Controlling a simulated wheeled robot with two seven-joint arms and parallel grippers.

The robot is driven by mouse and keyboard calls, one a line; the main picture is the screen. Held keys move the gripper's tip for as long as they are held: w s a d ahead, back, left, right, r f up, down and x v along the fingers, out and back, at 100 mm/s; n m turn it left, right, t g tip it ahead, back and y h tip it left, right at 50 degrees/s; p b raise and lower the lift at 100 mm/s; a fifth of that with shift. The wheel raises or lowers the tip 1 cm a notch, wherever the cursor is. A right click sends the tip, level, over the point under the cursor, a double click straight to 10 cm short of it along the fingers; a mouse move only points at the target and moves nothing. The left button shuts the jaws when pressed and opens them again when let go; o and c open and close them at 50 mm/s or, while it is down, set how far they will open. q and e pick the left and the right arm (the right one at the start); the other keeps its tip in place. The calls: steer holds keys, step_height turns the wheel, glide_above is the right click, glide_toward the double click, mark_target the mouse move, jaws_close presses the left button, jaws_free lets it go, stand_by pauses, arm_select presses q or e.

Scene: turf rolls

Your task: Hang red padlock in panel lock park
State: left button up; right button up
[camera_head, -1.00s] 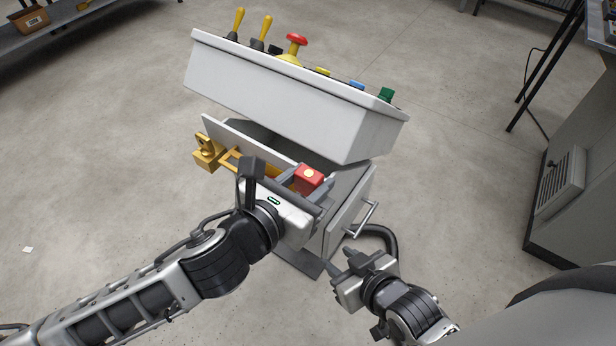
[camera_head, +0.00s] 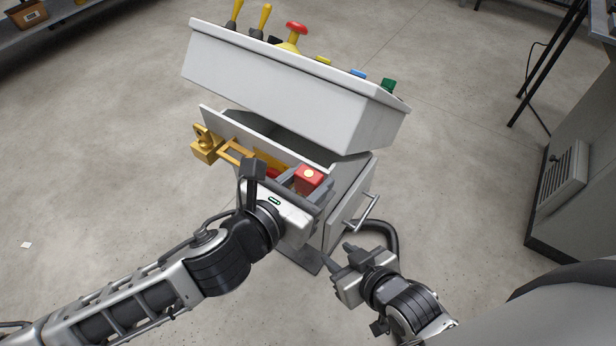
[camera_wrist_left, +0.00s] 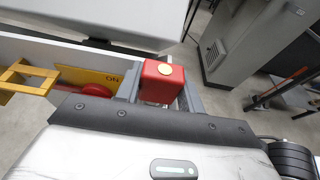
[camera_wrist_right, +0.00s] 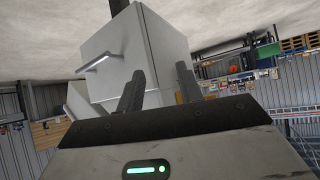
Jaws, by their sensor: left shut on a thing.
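The red padlock (camera_head: 310,178), a red block with a yellow round face, sits between the fingers of my left gripper (camera_head: 305,184), which is shut on it. It also shows in the left wrist view (camera_wrist_left: 160,84); its shackle cannot be made out. The padlock is in front of the pale upright panel of the console (camera_head: 290,85). My right gripper (camera_head: 340,257) is open and empty, low and right of the cabinet.
A cabinet handle (camera_head: 361,213) sticks out near my right gripper. A grey cabinet (camera_head: 565,190) stands at the right. The floor at the left is open.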

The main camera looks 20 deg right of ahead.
arm_select(q)
steer(key=shift+f+b, duration=0.45)
steer(key=shift+f, duration=0.35)
steer(key=o, duration=1.1)
steer(key=v, duration=1.6)
